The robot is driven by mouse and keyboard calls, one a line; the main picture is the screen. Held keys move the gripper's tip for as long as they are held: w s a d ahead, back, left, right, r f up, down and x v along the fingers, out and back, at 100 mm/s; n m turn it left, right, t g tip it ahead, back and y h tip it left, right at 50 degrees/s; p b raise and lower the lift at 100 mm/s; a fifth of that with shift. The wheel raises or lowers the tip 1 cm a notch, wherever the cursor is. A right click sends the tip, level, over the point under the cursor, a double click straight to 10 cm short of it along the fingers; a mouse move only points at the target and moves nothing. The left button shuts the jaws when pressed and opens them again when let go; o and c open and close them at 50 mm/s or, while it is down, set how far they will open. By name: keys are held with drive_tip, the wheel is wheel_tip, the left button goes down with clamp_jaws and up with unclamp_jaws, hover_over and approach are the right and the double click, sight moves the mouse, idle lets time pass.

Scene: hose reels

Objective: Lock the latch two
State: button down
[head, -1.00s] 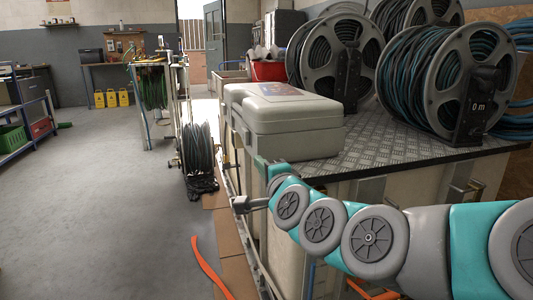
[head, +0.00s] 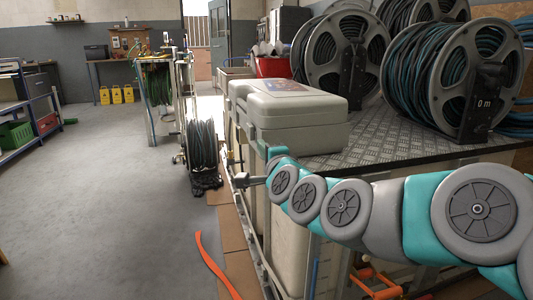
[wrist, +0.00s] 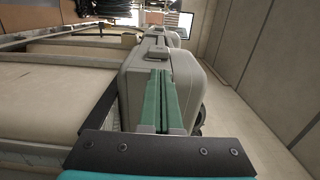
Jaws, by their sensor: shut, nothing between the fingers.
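A grey hard case (head: 290,120) lies closed on the checker-plate bench top in the head view. Its side fills the middle of the wrist view (wrist: 190,65), where a latch-like piece (wrist: 156,52) shows just beyond my fingertips. Whether that piece is locked, and which latch it is, I cannot tell. My gripper (wrist: 160,75) has its green fingers together with nothing between them, pointing along the case side. In the head view my gripper (head: 270,150) is at the near left edge of the case; whether it touches is unclear.
Hose reels (head: 455,80) stand on the bench top (head: 390,140) right of and behind the case. A smaller reel (head: 202,155) stands on the floor to the left. An orange strip (head: 215,265) lies on the floor. The grey floor at left is open.

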sight(251, 133)
drive_tip(key=x, duration=0.8)
drive_tip(key=shift+f, duration=0.2)
drive_tip(key=shift+w+r, duration=0.15)
drive_tip(key=shift+w, duration=0.1)
drive_tip(key=shift+a, duration=0.1)
drive_tip(key=shift+w, duration=0.35)
drive_tip(key=shift+x, duration=1.95)
